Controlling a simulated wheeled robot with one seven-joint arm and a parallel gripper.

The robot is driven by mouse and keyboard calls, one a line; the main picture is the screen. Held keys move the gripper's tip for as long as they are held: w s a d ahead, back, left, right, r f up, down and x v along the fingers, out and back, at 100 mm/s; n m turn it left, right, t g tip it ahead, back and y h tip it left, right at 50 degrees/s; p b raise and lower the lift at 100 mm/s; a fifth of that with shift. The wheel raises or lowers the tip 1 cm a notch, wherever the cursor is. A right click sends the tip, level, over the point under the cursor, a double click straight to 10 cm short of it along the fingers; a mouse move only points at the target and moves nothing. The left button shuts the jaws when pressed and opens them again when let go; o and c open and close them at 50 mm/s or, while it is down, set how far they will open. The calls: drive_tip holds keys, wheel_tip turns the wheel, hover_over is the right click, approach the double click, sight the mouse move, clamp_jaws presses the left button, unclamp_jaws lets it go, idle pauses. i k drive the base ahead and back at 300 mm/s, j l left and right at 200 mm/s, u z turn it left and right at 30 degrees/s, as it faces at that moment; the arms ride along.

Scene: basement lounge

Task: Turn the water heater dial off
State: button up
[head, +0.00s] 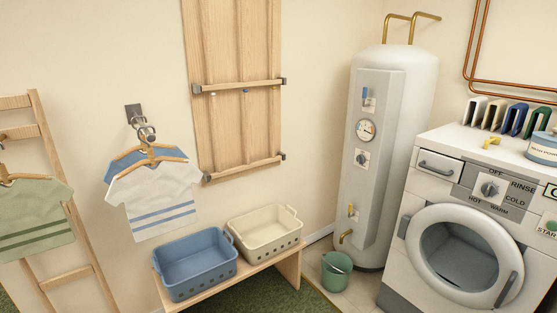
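A tall white water heater (414,112) stands in the corner, right of centre in the head view. Its grey front panel (371,187) carries a small dark dial (361,158) on a pale plate, at about mid-height. The plate's markings and the dial's setting are too small to read. Above the dial is a round gauge (365,129), and above that a small blue lever (365,95). Two brass taps sit lower on the panel, one at mid-panel (351,210) and one near the bottom (345,236). My gripper is not in view.
A washing machine (400,246) with a round door and its own dial (490,190) stands close on the heater's right. A green bucket (336,272) is on the floor before the heater. A low bench (291,266) with blue (197,271) and cream baskets (268,238) stands left.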

sight(360, 159)
drive_tip(key=i, duration=2.15)
drive_tip(key=i+z, duration=0.15)
drive_tip(key=i, duration=0.35)
drive_tip(key=i+j+z, duration=0.1)
drive_tip(key=i, duration=0.4)
